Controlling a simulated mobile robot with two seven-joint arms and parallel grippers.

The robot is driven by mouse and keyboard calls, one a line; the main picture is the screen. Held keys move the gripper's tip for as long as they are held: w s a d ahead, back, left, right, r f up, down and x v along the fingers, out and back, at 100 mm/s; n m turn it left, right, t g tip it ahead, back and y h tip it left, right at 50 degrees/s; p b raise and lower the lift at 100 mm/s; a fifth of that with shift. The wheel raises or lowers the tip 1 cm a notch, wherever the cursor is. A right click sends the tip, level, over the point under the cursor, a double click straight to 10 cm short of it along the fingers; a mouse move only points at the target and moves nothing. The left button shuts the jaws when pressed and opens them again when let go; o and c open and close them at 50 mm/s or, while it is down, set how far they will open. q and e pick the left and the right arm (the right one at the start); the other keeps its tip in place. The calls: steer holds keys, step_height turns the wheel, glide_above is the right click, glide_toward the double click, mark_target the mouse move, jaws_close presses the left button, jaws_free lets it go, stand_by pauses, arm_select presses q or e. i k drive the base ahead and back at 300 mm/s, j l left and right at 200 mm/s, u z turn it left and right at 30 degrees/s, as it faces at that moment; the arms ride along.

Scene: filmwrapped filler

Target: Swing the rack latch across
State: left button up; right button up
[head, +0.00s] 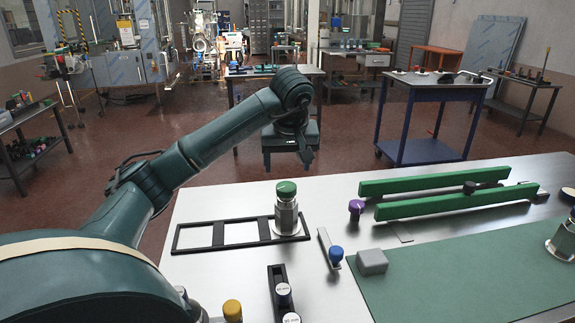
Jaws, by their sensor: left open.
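A black rack frame (190,250) with three openings lies on the metal table. A steel canister with a green cap (286,215) stands upright at its right end. Just right of the rack is a flat metal strip with a blue knob (336,254) at its near end, which looks like the rack latch; it slants from upper left to lower right, apart from the canister. My left gripper (306,162) hangs beyond the table's far edge, above and behind the canister, open and touching nothing; its fingertips are small in view. My right gripper is not in view.
A grey block (372,262) sits right of the blue knob on the green mat's (460,275) edge. A purple knob (356,209) and two green rails (430,185) lie farther back. A black holder with white-topped items (281,288) and a yellow knob (232,310) are in front.

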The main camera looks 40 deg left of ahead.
mark_target(335, 254)
steer(key=k+l, duration=0.75)
steer(key=l, duration=0.2)
